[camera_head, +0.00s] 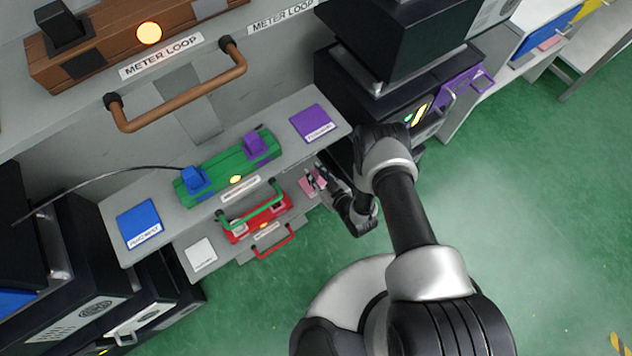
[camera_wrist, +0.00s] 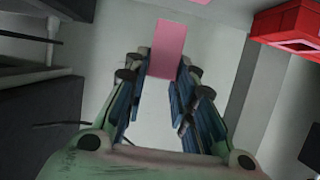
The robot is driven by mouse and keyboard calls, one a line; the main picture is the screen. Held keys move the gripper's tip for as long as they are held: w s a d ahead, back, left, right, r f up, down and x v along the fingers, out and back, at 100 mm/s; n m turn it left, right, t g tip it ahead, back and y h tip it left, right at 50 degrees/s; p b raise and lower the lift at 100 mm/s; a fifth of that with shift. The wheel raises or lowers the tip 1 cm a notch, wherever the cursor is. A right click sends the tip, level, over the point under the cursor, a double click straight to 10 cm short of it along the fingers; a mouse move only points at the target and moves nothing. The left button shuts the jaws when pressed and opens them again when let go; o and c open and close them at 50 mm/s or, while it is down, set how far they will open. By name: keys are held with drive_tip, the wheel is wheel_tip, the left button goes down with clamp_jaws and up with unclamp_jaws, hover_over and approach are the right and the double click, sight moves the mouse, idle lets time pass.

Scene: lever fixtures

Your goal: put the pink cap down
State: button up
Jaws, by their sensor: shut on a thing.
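The pink cap (camera_wrist: 167,48) is a flat-sided pink block. In the wrist view it sits between the fingertips of my gripper (camera_wrist: 160,75), which is shut on it. In the head view my gripper (camera_head: 330,184) is at the right end of the lower grey shelf, with pink (camera_head: 310,182) showing at its tip. A second pink patch (camera_wrist: 199,2) is cut off at the top edge of the wrist view, beyond the cap. I cannot tell whether the cap touches the surface below.
A red fixture (camera_head: 258,218) with a red handle stands left of my gripper; it also shows in the wrist view (camera_wrist: 295,25). A green fixture (camera_head: 225,168) with blue and purple caps is on the shelf above. A white pad (camera_head: 201,254) lies at the lower shelf's left end. Dark cabinets flank the shelves.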

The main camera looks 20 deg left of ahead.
drive_tip(key=shift+f+b, duration=0.95)
drive_tip(key=shift+f, duration=1.25)
drive_tip(key=shift+f, duration=0.15)
drive_tip(key=o, duration=1)
drive_tip(key=shift+c, duration=0.2)
